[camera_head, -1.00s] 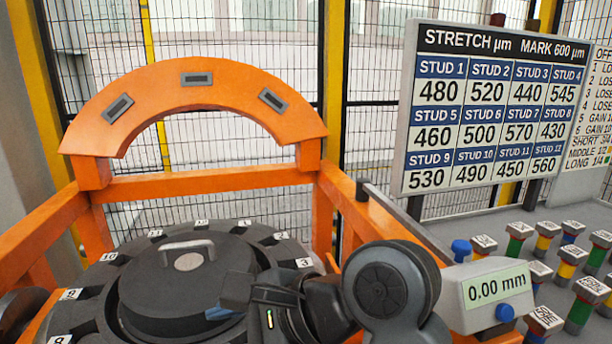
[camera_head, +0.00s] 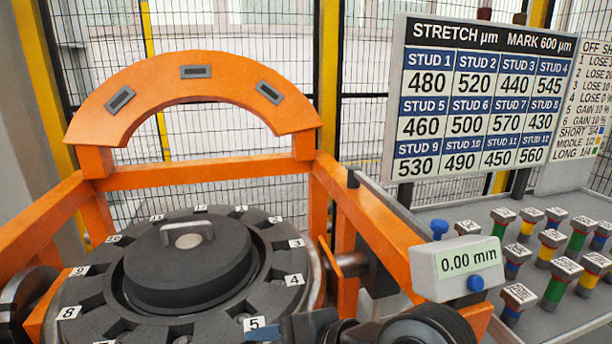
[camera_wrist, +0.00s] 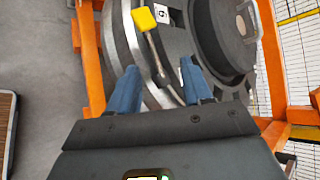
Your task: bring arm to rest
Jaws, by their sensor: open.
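My gripper (camera_wrist: 158,65) is open, with two blue fingers apart and nothing between them in the wrist view. Beyond the fingertips is a dark ringed wheel (camera_wrist: 203,40). A yellow-headed piece (camera_wrist: 144,19) with a thin metal shank lies against the wheel beside a white number label. In the head view the wheel's round hub cover (camera_head: 190,268) with a handle shows, with numbered labels around it. My arm is low at the bottom edge of the head view, right of label 5; its fingers are mostly cut off there.
An orange gantry frame (camera_head: 205,172) with an arch surrounds the wheel. A gauge box (camera_head: 462,265) reading 0.00 mm is on the right rail. Right of it, a grey table (camera_head: 555,318) holds several coloured studs. A stretch board (camera_head: 480,100) stands behind; mesh fencing closes the back.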

